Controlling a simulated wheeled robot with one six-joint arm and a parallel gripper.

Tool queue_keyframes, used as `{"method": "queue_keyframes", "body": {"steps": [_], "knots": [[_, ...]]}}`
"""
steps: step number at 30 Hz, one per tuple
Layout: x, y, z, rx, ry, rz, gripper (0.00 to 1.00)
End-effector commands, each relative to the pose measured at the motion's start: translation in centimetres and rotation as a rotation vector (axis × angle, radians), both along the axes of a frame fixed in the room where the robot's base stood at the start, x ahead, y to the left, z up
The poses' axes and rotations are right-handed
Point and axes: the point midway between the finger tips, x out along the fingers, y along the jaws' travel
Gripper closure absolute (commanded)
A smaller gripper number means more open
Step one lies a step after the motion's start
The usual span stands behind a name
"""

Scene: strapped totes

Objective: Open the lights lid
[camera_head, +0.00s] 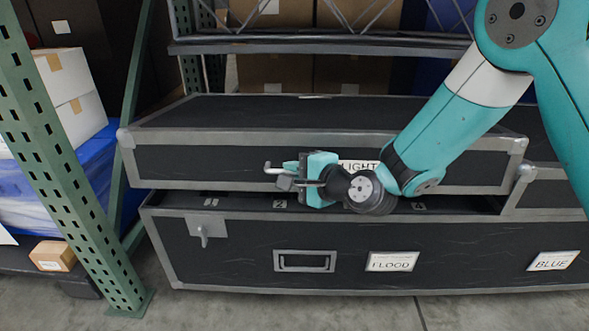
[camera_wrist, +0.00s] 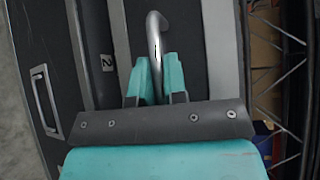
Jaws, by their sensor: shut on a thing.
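The lights lid (camera_head: 215,163) is a long black lid with grey metal edges, its label partly hidden behind my arm. It stands a little raised above the black case (camera_head: 240,240), with a dark gap along the front. My gripper (camera_head: 292,178) is at the lid's front, left of the label. It is shut on a bent silver handle (camera_head: 270,168). In the wrist view, the teal fingers (camera_wrist: 157,78) close around this handle (camera_wrist: 155,32). Most of the case's inside is hidden under the lid.
A green rack post (camera_head: 60,150) stands at the left, with a small cardboard box (camera_head: 53,256) beyond it. A metal shelf beam (camera_head: 320,45) crosses behind the lid. The case front has a latch (camera_head: 204,235), a recessed handle (camera_head: 305,261) and a FLOOD label (camera_head: 392,262).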

Motion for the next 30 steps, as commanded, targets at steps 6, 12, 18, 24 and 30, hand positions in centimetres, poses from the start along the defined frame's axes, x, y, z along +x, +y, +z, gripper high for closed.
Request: {"method": "queue_keyframes", "body": {"steps": [6, 12, 18, 24, 30], "knots": [[0.0, -0.1, -0.1, 0.000, 0.000, -0.003, 0.71], [0.0, 0.0, 0.0, 0.001, 0.000, -0.001, 0.62], [0.0, 0.1, 0.0, 0.002, 0.000, 0.000, 0.62], [-0.9, -1.0, 0.1, 0.002, 0.001, -0.002, 0.62], [-4.0, -4.2, 0.7, 0.002, 0.000, -0.006, 0.62]]}}
